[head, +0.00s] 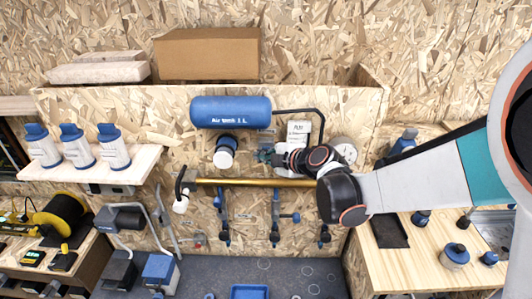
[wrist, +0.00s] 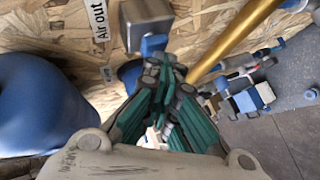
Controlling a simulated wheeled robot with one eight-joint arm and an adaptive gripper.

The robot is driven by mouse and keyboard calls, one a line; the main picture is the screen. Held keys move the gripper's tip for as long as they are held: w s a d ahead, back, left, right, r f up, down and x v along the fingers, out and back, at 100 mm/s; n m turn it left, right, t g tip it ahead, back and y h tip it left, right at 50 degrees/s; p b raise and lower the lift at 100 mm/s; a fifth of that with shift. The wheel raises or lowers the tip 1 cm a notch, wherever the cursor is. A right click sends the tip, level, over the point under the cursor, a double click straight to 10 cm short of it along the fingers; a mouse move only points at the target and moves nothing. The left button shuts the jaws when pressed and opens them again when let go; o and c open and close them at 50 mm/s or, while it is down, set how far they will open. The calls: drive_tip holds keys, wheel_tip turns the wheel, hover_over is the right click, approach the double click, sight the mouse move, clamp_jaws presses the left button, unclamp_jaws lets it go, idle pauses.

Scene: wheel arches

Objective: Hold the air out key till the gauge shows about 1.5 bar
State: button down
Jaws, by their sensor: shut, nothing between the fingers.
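The blue air tank (head: 230,112) hangs on the chipboard wall. In the wrist view an "Air out" label (wrist: 97,18) sits beside a grey block with a blue face (wrist: 153,46), apparently the air out key. A second blue part (wrist: 129,73) shows just below it, partly hidden by my fingers. My gripper (head: 266,155) is shut and empty at the wall below the tank. In the wrist view its fingertips (wrist: 163,66) are right at the blue face; I cannot tell whether they touch. The round white gauge (head: 345,149) is partly hidden by my arm and its reading is too small.
A brass rail (head: 240,182) runs just below my gripper, with blue clamps (head: 275,220) hanging under it. A black pipe (head: 318,118) and a white notice (head: 298,130) are close above. A shelf with white bottles (head: 76,148) stands left.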

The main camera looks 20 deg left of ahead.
drive_tip(key=shift+s+d, duration=0.2)
drive_tip(key=shift+s, duration=0.6)
drive_tip(key=s, duration=0.2)
drive_tip(key=s+d, duration=0.1)
drive_tip(key=s, duration=0.2)
drive_tip(key=shift+d+b, duration=0.1)
drive_tip(key=shift+b, duration=0.25)
